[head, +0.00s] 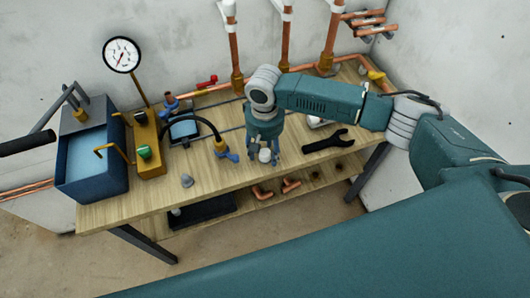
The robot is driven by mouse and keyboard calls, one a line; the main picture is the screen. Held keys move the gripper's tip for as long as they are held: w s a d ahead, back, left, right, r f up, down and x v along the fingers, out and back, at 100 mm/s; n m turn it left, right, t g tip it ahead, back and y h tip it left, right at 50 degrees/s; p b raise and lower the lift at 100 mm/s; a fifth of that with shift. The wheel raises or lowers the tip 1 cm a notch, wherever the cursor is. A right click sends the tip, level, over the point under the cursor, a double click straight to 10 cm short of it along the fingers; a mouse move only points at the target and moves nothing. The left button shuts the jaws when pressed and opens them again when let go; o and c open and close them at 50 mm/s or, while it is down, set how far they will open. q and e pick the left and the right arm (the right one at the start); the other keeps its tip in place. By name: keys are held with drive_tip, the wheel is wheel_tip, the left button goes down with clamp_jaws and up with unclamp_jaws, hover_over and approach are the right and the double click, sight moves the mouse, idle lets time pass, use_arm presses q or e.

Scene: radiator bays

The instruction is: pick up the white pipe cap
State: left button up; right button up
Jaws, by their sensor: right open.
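The white pipe cap (264,155) shows as a small pale round piece near the front edge of the wooden bench. My right gripper (263,149) points down right at it, with its fingers on either side of the cap in this view. The gripper is open. The frame does not clearly show whether the fingers touch the cap. Part of the cap is hidden by the gripper. My left gripper is out of the picture.
On the wooden bench (210,172), a black wrench (329,141) lies right of the gripper. A blue-handled valve (228,155) and a grey cone (187,181) lie to its left. A blue tank (92,165) and a pressure gauge (121,55) stand farther left. Copper fittings (262,192) sit on the lower shelf.

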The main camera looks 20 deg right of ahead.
drive_tip(key=c, duration=1)
wheel_tip(320, 180, up, 20)
drive_tip(key=b, duration=0.3)
wheel_tip(320, 180, up, 5)
drive_tip(key=p, duration=0.7)
hover_over(265, 151)
drive_tip(key=shift+a, duration=0.1)
